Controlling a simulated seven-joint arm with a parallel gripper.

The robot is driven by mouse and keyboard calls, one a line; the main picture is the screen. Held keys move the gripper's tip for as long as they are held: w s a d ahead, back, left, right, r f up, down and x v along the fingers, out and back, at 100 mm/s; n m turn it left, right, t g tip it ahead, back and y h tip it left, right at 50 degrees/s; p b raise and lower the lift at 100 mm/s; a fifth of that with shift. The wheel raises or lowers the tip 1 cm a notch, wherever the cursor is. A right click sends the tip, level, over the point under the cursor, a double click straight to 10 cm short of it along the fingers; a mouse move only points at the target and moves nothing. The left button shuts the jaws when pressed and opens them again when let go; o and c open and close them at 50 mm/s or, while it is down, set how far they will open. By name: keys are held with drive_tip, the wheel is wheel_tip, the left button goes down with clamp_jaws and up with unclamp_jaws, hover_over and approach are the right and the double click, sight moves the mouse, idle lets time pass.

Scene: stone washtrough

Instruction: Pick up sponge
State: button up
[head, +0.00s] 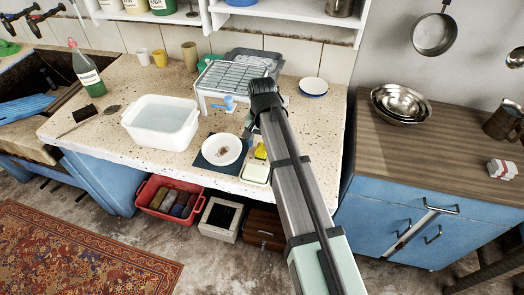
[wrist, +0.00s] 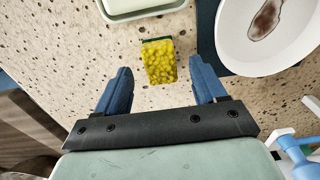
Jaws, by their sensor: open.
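The sponge is a small yellow block with a green edge. In the wrist view the sponge (wrist: 160,62) lies on the speckled stone counter, ahead of my gripper (wrist: 162,88) and roughly between the lines of its two blue fingers. The fingers are spread apart with nothing between them. In the head view the sponge (head: 261,151) shows beside the white plate, partly hidden by my arm. My gripper (head: 250,130) is over the counter there, its fingertips mostly hidden.
A white plate with a brown stain (wrist: 290,40) sits right of the sponge. A pale green dish (wrist: 130,8) lies just beyond it. A blue-and-white bottle or tap-like item (wrist: 295,150) is at lower right. A dish rack (head: 235,78) and a white basin (head: 160,124) stand nearby.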

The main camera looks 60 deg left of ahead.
sight(262, 148)
drive_tip(key=shift+f, duration=1.55)
drive_tip(key=shift+c, duration=0.3)
drive_tip(key=c, duration=1)
drive_tip(key=shift+o, duration=0.2)
wheel_tip(262, 148, up, 10)
